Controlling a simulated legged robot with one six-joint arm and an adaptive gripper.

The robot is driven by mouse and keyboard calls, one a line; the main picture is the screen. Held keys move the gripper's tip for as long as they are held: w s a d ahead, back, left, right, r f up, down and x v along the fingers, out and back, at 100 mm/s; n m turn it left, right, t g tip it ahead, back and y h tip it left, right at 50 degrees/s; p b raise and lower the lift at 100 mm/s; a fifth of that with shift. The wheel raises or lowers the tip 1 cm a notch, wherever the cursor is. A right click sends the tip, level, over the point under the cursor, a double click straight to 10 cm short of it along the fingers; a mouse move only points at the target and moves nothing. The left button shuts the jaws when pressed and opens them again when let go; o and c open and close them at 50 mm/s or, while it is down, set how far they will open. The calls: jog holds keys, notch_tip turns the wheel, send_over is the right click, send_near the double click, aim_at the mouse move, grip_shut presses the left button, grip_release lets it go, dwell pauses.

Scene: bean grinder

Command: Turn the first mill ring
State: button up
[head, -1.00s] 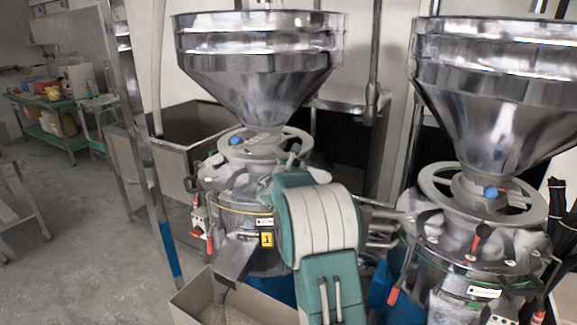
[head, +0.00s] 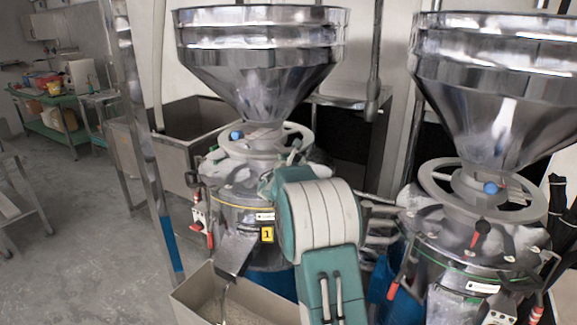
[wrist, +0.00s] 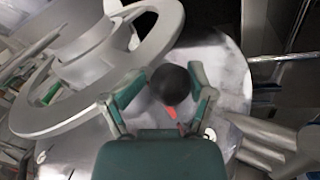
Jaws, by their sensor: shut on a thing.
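The first mill's grey ring (head: 250,154) sits under its steel hopper, with a blue ball (head: 237,135) at its left. In the wrist view the ring (wrist: 62,118) fills the left side as a wide flat rim. My gripper (wrist: 168,88) is shut on a black knob (wrist: 170,82) with a red stem, next to the ring's rim, one finger on each side. In the head view my green and white arm covers the right front of the first mill (head: 232,185) and hides the knob.
A second mill (head: 470,235) with its own hopper and ring stands close on the right. A metal bin (head: 190,300) stands in front of the first mill. A steel post (head: 150,150) rises at the left. Open floor (head: 80,230) lies beyond it.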

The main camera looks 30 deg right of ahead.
jog(key=v, duration=1.1)
jog(key=s+a+r+m+g+y, duration=0.1)
jog(key=s+a+m+g, duration=0.25)
jog(key=s+m, duration=0.45)
jog(key=s+a+r+m+g+y, duration=0.1)
jog(key=s+a+m+g, duration=0.4)
jog(key=s, duration=0.6)
jog(key=s+a+f+m+t+y, duration=0.1)
jog(key=s+a+f+m+y, duration=0.1)
jog(key=s+a+m+y, duration=0.2)
jog(key=s+a+f+m+t+y, duration=0.1)
jog(key=s+a+f+m+y, duration=0.2)
jog(key=s+a, duration=0.8)
jog(key=a+m+y, duration=0.2)
jog(key=a+y, duration=0.1)
jog(key=y, duration=0.1)
jog(key=shift+s+m, duration=0.3)
jog(key=shift+s, duration=0.05)
